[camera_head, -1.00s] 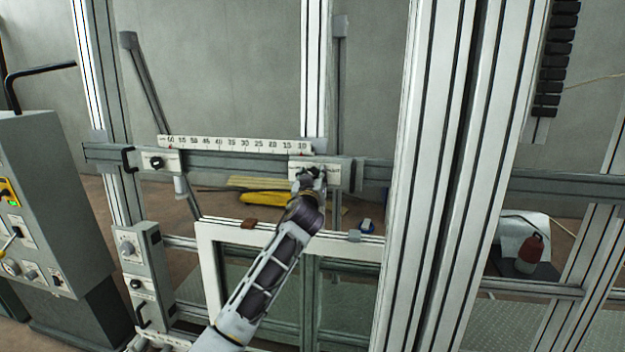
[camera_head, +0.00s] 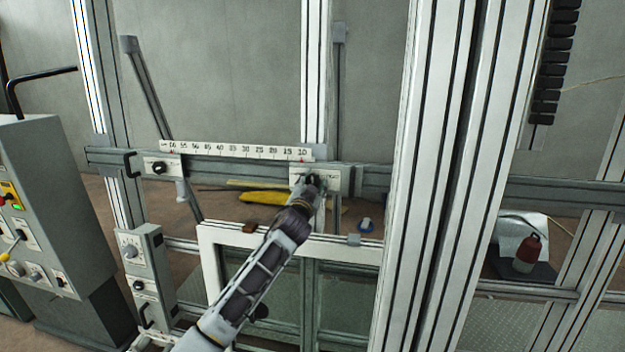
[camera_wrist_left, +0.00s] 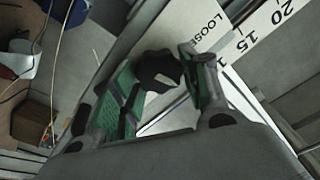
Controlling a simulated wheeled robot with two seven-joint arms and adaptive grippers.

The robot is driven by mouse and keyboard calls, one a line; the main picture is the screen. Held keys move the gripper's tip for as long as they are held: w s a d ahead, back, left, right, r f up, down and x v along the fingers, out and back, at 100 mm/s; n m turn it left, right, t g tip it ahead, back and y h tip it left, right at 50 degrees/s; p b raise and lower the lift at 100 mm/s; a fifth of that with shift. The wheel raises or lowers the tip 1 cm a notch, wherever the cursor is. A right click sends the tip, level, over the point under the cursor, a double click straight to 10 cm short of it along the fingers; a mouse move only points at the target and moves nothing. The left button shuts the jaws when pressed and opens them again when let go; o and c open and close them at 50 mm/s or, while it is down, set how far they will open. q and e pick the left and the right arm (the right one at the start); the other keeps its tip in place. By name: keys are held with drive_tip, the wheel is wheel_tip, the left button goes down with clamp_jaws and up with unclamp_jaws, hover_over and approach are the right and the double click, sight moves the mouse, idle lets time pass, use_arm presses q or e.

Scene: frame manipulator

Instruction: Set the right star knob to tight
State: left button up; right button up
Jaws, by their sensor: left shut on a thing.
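The right star knob (camera_wrist_left: 158,70) is black and sits on a white plate (camera_head: 325,174) on the horizontal rail, below the low end of the scale. In the left wrist view the word LOOSE shows on the plate beside the knob; any other marking is hidden. My left gripper (camera_head: 313,184) is at this plate, and its green-padded fingers lie on either side of the knob, shut on it. In the head view the gripper mostly covers the knob. My right gripper is not in view.
A second black star knob (camera_head: 159,168) is on a plate at the rail's left. A scale (camera_head: 235,151) runs above the rail. Thick aluminium posts (camera_head: 440,170) stand close on the right. A white-framed panel (camera_head: 345,250) is below, and a control cabinet (camera_head: 50,200) stands far left.

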use_arm(q)
drive_tip(key=m+h+p, duration=0.1)
drive_tip(key=m, duration=0.2)
drive_tip(key=shift+g, duration=0.3)
drive_tip(key=m, duration=0.4)
drive_tip(key=shift+a+g, duration=0.1)
drive_tip(key=shift+g, duration=0.2)
drive_tip(key=m+g+h, duration=0.1)
drive_tip(key=m, duration=0.5)
drive_tip(key=m+g, duration=0.1)
drive_tip(key=m, duration=0.4)
drive_tip(key=shift+f, duration=0.15)
drive_tip(key=shift+m, duration=0.3)
drive_tip(key=o, duration=1)
drive_tip(key=shift+s, duration=0.15)
